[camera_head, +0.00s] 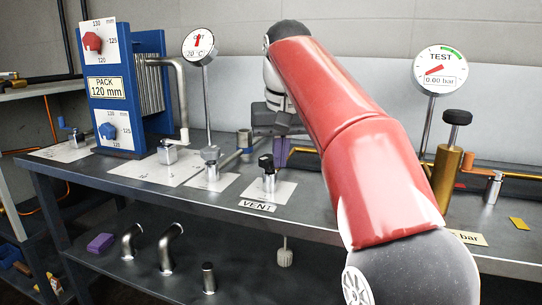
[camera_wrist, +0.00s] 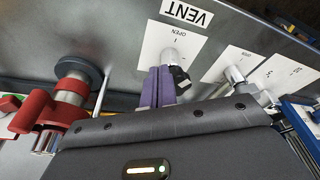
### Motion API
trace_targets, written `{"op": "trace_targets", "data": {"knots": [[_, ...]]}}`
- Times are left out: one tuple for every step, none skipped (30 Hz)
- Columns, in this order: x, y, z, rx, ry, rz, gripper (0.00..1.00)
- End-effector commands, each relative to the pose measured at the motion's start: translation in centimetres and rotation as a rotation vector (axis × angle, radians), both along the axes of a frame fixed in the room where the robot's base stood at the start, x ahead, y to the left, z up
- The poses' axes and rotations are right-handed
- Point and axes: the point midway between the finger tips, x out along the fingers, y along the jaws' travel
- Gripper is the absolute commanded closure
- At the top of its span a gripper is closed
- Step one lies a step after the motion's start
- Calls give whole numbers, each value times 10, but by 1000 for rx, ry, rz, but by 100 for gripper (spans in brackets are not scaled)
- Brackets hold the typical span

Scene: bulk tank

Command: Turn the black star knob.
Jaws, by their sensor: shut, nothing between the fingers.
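A black knob (camera_head: 266,161) tops the short silver VENT valve on the bench. It also shows in the wrist view (camera_wrist: 180,76), where I cannot make out its full outline. My gripper has purple fingers (camera_wrist: 158,80) lying together, with nothing between them. In the wrist view they are just left of the black knob, and I cannot tell if they touch it. In the head view the purple fingers (camera_head: 281,152) show partly, behind and to the right of the knob. Another black knob (camera_head: 457,117) tops a brass cylinder at the right.
A red clamp-like fitting (camera_wrist: 45,112) with a silver pipe stands left of my fingers in the wrist view. The blue plate pack (camera_head: 110,95), a dial gauge (camera_head: 199,46) and the TEST gauge (camera_head: 440,70) rise from the bench. Bench space before the VENT label (camera_head: 257,206) is clear.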

Motion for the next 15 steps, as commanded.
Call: {"op": "trace_targets", "data": {"knots": [[1, 0, 0, 0, 0, 0, 100], [1, 1, 0, 0, 0, 0, 100], [1, 1, 0, 0, 0, 0, 100], [1, 1, 0, 0, 0, 0, 100], [1, 1, 0, 0, -1, 0, 100], [1, 1, 0, 0, -1, 0, 100], [1, 1, 0, 0, -1, 0, 100], [1, 1, 0, 0, -1, 0, 100], [1, 1, 0, 0, -1, 0, 100], [1, 2, 1, 0, -2, 0, 100], [1, 2, 1, 0, -2, 0, 100], [0, 2, 1, 1, -2, 0, 100], [0, 2, 1, 1, -1, 1, 100], [0, 3, 1, 1, -1, 1, 100], [-1, 4, 1, 1, 0, 1, 100]]}}
